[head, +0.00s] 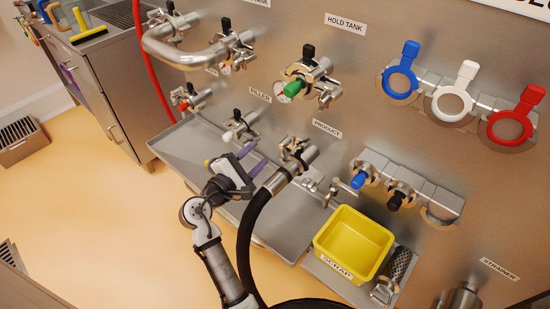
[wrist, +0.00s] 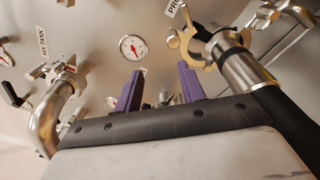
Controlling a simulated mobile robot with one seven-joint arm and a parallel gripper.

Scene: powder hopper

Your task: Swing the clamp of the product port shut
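The product port's clamp (head: 293,147) is a metal ring around the joint under the PRODUCT label (head: 327,129). It shows larger in the wrist view (wrist: 188,42), where its jaw stands out to the left, apart from the fitting, so it looks open. A black hose with a steel end (head: 275,181) meets the port; its steel end also shows in the wrist view (wrist: 240,66). My gripper (head: 252,155) has purple fingers spread apart with nothing between them. It is just left of the hose end and clamp, not touching the clamp. In the wrist view, the fingers (wrist: 159,88) point toward the panel.
The hose hangs right beside my gripper. A steel tray (head: 190,150) lies below the ports. A yellow scrap bin (head: 353,243) stands to the right. The filler port (head: 240,124) is at left, and the hold tank valve (head: 306,76) is above.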

